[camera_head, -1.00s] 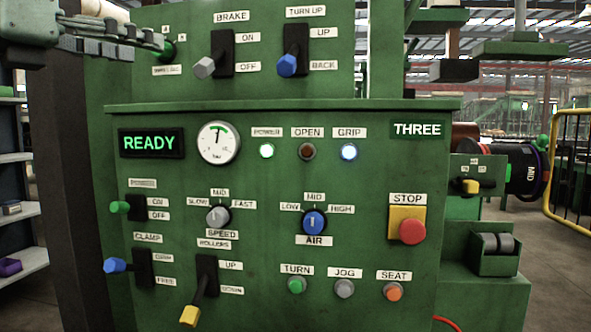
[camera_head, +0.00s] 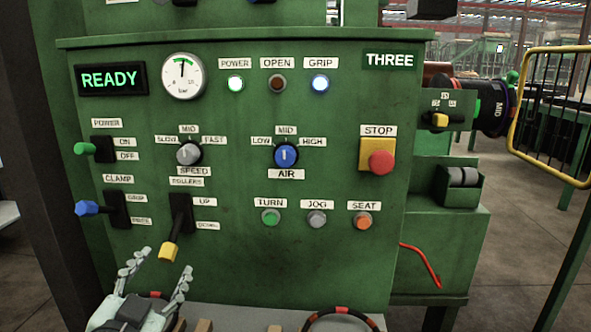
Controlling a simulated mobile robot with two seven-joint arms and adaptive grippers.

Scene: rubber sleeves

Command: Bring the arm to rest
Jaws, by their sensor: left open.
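My left gripper (camera_head: 164,264) shows at the bottom left of the head view, in front of the lower part of the green control panel (camera_head: 330,255). Its two fingers point up and stand apart, with nothing between them. The yellow-tipped rollers lever (camera_head: 169,250) shows between and just above the fingertips; I cannot tell the depth gap. The rest of the left arm is below the picture edge. My right gripper is not in view.
The panel carries a blue clamp lever (camera_head: 88,208), a green power lever (camera_head: 86,148), a speed knob (camera_head: 188,154), a blue air knob (camera_head: 286,155) and a red stop button (camera_head: 381,162). A yellow barrier (camera_head: 553,115) stands at the right.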

